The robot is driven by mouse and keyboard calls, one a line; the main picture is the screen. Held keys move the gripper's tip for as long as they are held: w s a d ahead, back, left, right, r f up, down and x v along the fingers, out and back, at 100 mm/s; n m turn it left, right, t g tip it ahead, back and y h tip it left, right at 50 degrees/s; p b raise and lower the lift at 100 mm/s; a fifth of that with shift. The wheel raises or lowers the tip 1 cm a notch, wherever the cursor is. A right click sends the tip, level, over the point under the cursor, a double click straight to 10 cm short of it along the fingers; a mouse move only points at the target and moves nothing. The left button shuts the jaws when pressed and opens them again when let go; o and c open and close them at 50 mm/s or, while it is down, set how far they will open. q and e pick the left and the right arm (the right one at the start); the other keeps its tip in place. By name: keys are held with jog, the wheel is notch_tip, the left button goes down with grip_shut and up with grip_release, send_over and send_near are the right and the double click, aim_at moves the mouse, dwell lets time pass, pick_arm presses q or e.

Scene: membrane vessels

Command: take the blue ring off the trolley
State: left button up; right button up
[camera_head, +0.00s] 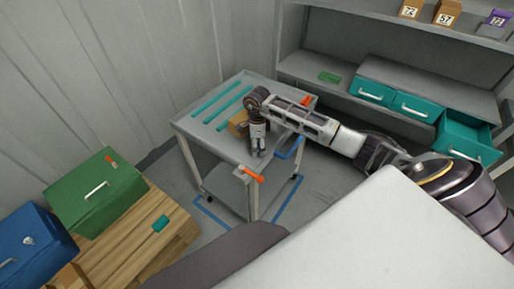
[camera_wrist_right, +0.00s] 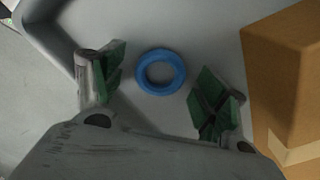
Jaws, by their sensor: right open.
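The blue ring (camera_wrist_right: 161,72) lies flat on the grey trolley top (camera_wrist_right: 210,30) in the right wrist view, ahead of and between the spread fingers. My right gripper (camera_wrist_right: 158,92) is open and empty, with green pads on its fingers. In the head view the right gripper (camera_head: 258,150) points down over the trolley (camera_head: 244,163), and the ring is hidden there. My left gripper is not in view.
A cardboard box (camera_wrist_right: 288,75) stands close to the right finger; it also shows in the head view (camera_head: 238,124). Teal strips (camera_head: 216,99) lie on the trolley's far left. Orange handles (camera_head: 252,174) stick out at its edge. Shelves with teal drawers (camera_head: 417,107) stand behind.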

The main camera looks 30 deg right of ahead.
jog(key=shift+c, duration=0.2)
jog(key=c, duration=0.8)
jog(key=shift+r, duration=0.1)
jog(key=shift+r, duration=4.9)
